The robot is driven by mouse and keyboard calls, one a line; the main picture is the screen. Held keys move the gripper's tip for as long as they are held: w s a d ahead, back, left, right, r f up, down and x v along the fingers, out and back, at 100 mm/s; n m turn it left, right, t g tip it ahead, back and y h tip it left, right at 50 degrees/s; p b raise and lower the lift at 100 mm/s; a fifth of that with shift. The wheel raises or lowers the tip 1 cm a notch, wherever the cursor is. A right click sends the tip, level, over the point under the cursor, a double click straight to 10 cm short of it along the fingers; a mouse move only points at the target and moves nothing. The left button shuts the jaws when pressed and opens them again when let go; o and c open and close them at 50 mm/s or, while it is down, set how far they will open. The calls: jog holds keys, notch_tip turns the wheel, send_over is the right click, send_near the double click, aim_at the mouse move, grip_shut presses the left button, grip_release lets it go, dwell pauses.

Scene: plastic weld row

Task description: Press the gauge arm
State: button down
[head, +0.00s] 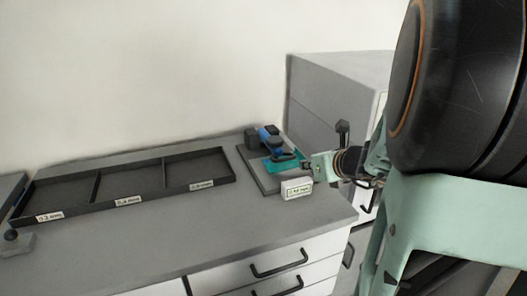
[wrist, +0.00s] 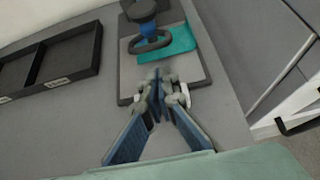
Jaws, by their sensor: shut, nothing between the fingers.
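The gauge (head: 268,134) stands on a dark grey plate at the bench's right end, with a blue body and black parts. In the wrist view the gauge body (wrist: 143,10) is at the top, cut by the frame edge. A black loop-shaped arm (wrist: 150,45) extends from it over a teal sheet (wrist: 181,41). My gripper (wrist: 160,78) is shut and empty, its fingertips over the near part of the plate, short of the loop arm in the picture. In the head view my gripper (head: 307,167) is just right of the teal sheet; contact cannot be told.
A black tray (head: 97,189) with three labelled compartments lies left of the gauge. A small white label block (head: 297,188) stands at the plate's front. A grey cabinet (head: 330,95) rises behind on the right. The bench front (head: 250,217) is clear.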

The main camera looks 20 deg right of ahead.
jog(key=b+x, duration=0.2)
jog(key=x, duration=0.7)
jog(key=shift+w+f+b, duration=0.2)
jog(key=shift+w+b, duration=0.15)
